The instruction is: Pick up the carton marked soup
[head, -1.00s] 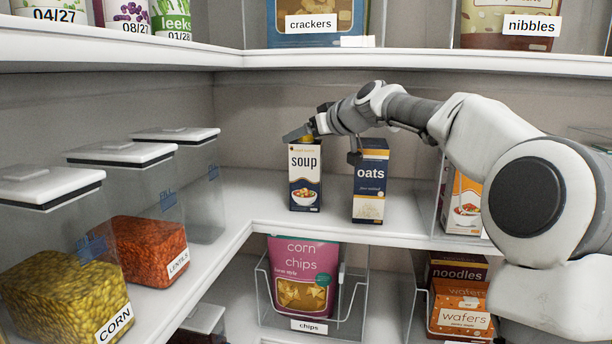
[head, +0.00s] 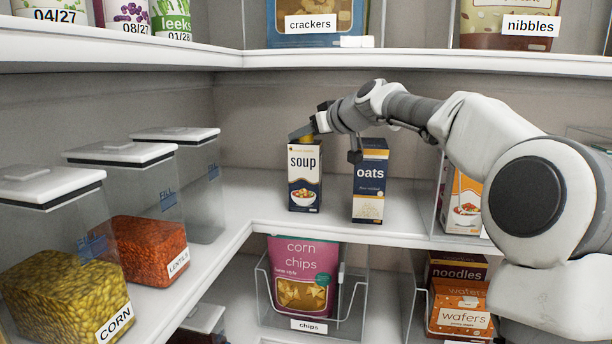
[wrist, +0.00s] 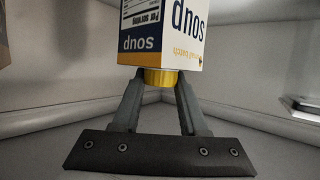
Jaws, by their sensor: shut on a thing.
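The soup carton (head: 304,185) stands upright on the middle shelf in the head view, white above and dark blue below, with a bowl picture. My gripper (head: 307,138) is above it, shut on its yellow cap. In the wrist view the carton (wrist: 190,40) appears upside down, its lettering inverted. The yellow cap (wrist: 161,78) sits between the two fingers of my gripper (wrist: 160,88). The carton's base appears to rest on the shelf.
An oats carton (head: 369,185) stands close to the right of the soup carton. Clear lidded bins of corn (head: 62,283) and lentils (head: 148,243) stand on the left shelf. An upper shelf (head: 330,62) runs above my arm. Free shelf lies left of the soup.

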